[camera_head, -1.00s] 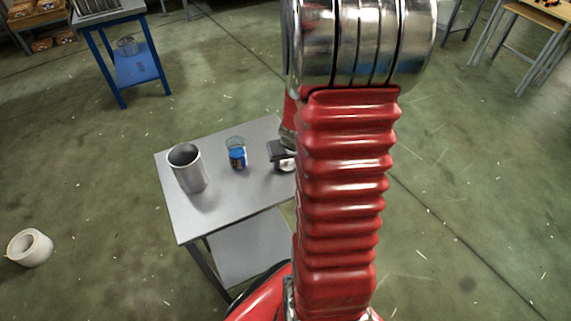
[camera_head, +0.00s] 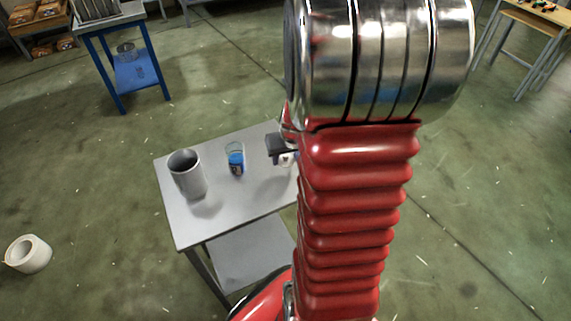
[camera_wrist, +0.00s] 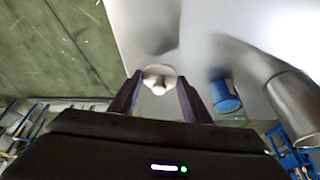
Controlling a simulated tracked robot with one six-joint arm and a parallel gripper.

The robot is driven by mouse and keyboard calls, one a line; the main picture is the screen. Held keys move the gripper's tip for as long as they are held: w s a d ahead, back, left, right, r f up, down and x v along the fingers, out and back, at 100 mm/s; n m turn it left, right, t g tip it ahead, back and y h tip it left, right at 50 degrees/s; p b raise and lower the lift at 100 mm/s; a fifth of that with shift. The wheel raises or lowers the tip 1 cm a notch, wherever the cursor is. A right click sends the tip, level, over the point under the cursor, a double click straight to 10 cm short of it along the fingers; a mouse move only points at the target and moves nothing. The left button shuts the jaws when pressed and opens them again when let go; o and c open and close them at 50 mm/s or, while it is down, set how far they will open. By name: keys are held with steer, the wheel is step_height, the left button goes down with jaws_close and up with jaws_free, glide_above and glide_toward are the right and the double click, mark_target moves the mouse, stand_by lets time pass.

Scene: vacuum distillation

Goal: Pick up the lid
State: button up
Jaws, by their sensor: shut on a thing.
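The lid (camera_wrist: 159,77) is small, round and whitish with a knob, and it sits between the fingertips of my gripper (camera_wrist: 160,92) in the wrist view. My gripper is shut on it. In the head view my gripper (camera_head: 280,149) is over the right part of the grey table (camera_head: 230,207), and a pale bit of the lid (camera_head: 287,160) shows below the dark fingers. The rest of the lid is hidden by the fingers and my arm. It appears held above the tabletop.
A beaker of blue liquid (camera_head: 236,161) and a grey metal cylinder (camera_head: 187,176) stand on the table, left of my gripper. A blue table (camera_head: 120,60) stands farther back.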

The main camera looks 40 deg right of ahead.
mark_target(286, 157)
steer(key=shift+r, duration=2.7)
